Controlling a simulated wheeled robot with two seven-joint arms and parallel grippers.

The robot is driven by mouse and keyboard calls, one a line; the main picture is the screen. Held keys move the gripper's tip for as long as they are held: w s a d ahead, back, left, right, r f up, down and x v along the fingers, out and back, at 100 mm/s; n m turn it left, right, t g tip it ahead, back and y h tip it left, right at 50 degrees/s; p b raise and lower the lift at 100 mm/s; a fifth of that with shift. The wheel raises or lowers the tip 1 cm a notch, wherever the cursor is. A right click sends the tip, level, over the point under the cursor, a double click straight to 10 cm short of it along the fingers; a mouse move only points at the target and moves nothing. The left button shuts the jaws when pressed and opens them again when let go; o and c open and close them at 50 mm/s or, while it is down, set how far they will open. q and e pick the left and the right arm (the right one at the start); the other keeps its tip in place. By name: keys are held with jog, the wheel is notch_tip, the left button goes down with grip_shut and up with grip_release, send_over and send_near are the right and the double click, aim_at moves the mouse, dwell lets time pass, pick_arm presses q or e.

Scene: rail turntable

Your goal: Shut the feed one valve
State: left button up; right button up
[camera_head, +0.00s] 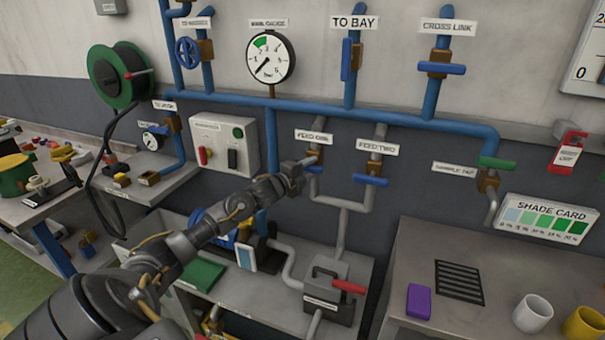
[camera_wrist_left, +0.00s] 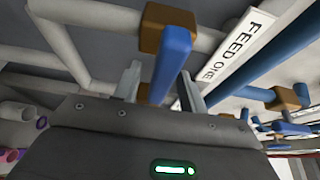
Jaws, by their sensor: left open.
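The feed one valve has a brass body (camera_head: 314,157) under the FEED ONE label (camera_head: 313,136) in the head view. Its blue lever is mostly hidden there by my left gripper (camera_head: 306,163), which reaches it from the left. In the left wrist view, the valve's brass body (camera_wrist_left: 166,28) sits on a pale pipe, and the blue lever (camera_wrist_left: 173,55) stretches from it towards my gripper. My left gripper (camera_wrist_left: 160,82) is open, with one finger on each side of the lever. I cannot tell whether either finger touches it. My right gripper is not in view.
The feed two valve's blue lever (camera_head: 370,180) sits close on the right, crosswise to its pipe. A blue pipe (camera_head: 330,107) runs above. Below are a grey box with a red handle (camera_head: 348,286) and pale pipes. A switch box (camera_head: 224,147) is on the left.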

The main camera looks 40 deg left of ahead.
pick_arm(q)
jog(key=s+b, duration=0.3)
jog(key=s, duration=0.7)
jog(key=shift+s+a, duration=0.3)
